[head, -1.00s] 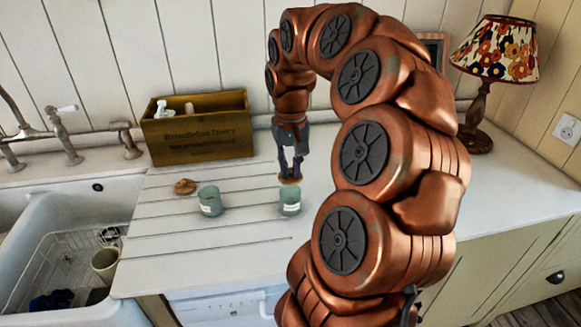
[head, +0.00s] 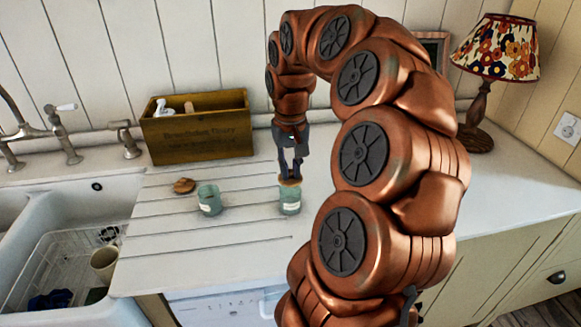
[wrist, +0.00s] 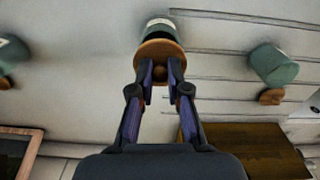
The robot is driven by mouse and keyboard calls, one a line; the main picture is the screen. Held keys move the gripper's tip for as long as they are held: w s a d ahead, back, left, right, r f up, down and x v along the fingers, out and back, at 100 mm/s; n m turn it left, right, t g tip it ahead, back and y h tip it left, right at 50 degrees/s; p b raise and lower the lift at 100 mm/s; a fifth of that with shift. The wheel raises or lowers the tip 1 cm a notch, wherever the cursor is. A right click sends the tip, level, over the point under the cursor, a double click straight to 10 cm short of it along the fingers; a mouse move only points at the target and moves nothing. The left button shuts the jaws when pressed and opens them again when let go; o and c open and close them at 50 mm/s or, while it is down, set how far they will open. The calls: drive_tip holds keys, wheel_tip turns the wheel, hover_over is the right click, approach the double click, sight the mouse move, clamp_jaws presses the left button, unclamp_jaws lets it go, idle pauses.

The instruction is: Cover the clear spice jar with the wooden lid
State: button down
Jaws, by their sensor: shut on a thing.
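My gripper (wrist: 160,75) is shut on the knob of a round wooden lid (wrist: 172,49) and points down. In the head view the lid (head: 290,182) is level at the mouth of a pale green, see-through jar (head: 289,203) with a white label. The same jar (wrist: 157,24) shows past the lid's far edge in the wrist view, with a dark band between them. I cannot tell whether the lid rests on the rim or is just above it.
Another pale green jar (head: 209,200) stands to the left, with a wooden lid (head: 184,185) lying behind it. The wrist view shows a further jar (wrist: 12,50) at its left edge. A wooden box (head: 198,130) stands at the back. The sink (head: 70,225) is at the left.

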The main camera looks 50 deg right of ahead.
sight(290, 170)
drive_tip(key=shift+f+b, duration=0.5)
drive_tip(key=shift+f, duration=0.25)
idle(0.4)
drive_tip(key=c, duration=1.4)
unclamp_jaws()
drive_tip(key=shift+r, duration=0.15)
drive_tip(key=shift+r+p, duration=1.85)
drive_tip(key=shift+r, duration=3.55)
